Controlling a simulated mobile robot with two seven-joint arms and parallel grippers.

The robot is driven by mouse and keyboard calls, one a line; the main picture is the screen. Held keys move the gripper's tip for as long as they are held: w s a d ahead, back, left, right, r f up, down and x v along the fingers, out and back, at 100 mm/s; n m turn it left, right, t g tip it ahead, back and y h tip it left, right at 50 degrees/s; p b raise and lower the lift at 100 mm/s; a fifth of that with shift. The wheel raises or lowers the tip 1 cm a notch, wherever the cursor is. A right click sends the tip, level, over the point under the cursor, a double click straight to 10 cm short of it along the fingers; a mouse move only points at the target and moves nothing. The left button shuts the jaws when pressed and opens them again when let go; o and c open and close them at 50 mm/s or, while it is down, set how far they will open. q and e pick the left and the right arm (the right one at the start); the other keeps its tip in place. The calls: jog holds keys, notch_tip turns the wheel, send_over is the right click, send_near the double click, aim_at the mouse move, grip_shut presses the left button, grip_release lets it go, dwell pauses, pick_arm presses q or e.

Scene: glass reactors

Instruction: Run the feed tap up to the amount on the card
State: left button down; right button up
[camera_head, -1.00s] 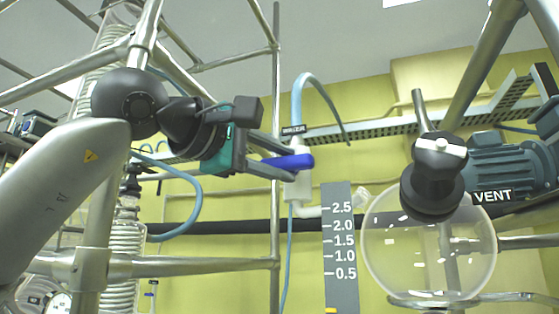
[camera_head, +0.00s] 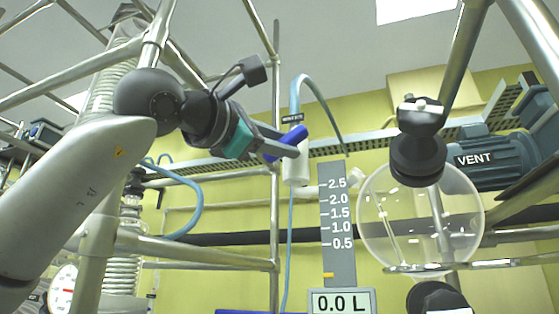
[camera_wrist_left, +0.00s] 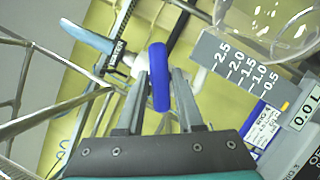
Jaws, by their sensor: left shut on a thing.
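My left gripper (camera_head: 284,146) is shut on the blue tap handle (camera_head: 293,138), which slants up to the right in the head view. In the left wrist view the handle (camera_wrist_left: 159,78) stands between the fingers. The white tap body (camera_head: 297,170) hangs below a pale blue hose. A grey scale (camera_head: 337,220) marked 0.5 to 2.5 has a yellow marker near its foot. The display (camera_head: 341,302) below it reads 0.0 L. A round glass vessel (camera_head: 420,225) shows a pale slanted streak inside. A white and blue card (camera_wrist_left: 262,123) shows in the wrist view; its amount is too small to read.
Metal frame tubes (camera_head: 276,90) stand close behind my left gripper. A motor labelled VENT (camera_head: 490,160) is at the right. A perforated cable tray (camera_head: 350,140) runs behind the tap. Glass coils and a round gauge (camera_head: 62,290) are at the left.

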pick_arm(q)
jog(key=shift+d+f+n+t+y+b, duration=0.15)
jog(key=shift+n+t+b, duration=0.25)
jog(key=shift+n+b, duration=0.55)
jog(key=shift+a+n+t+y+b, duration=0.15)
jog(key=shift+n+t+b, duration=0.25)
jog(key=shift+n+b, duration=0.55)
jog(key=shift+d, duration=0.1)
jog(key=c, duration=0.7)
grip_release()
jog(key=b+v, duration=0.5)
jog(key=v, duration=1)
jog(key=shift+s, duration=0.1)
